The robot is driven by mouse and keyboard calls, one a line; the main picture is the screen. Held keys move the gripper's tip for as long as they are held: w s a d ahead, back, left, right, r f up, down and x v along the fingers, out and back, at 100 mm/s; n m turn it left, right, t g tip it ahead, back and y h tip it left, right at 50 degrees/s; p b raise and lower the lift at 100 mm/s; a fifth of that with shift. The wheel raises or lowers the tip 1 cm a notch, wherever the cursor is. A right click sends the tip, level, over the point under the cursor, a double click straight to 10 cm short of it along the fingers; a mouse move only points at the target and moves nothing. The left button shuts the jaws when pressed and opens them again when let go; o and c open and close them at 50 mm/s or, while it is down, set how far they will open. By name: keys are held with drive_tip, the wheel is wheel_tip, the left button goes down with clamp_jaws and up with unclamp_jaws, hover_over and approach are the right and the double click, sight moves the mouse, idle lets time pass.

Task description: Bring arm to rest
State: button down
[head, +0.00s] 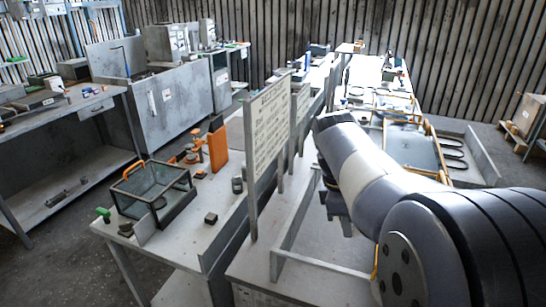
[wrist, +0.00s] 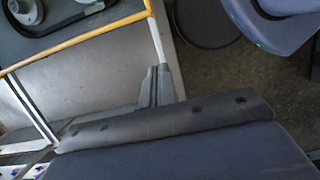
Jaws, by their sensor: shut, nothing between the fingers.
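My arm (head: 365,170) reaches from the lower right of the head view toward the middle, bent, with its wrist beside the upright text board. My gripper (head: 346,228) hangs down from the wrist over the pale bench, partly hidden by the arm. In the wrist view my gripper (wrist: 157,72) shows its two dark fingers together with nothing between them. They appear near a pale post and an orange rail; I cannot tell whether they touch.
The text board (head: 268,125) stands close left of the arm. A bench holds a glass-sided box (head: 150,192) and an orange panel (head: 218,148). A grey housing with an orange rail (head: 432,140) lies behind the arm. Dark floor shows at the left and far right.

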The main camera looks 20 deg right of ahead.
drive_tip(key=x, duration=1)
drive_tip(key=shift+s+d+r, duration=0.1)
drive_tip(key=shift+s+d, duration=0.05)
drive_tip(key=shift+d, duration=0.05)
drive_tip(key=shift+s+d, duration=0.55)
drive_tip(key=shift+d, duration=0.2)
drive_tip(key=shift+s+d, duration=0.5)
drive_tip(key=shift+d, duration=0.25)
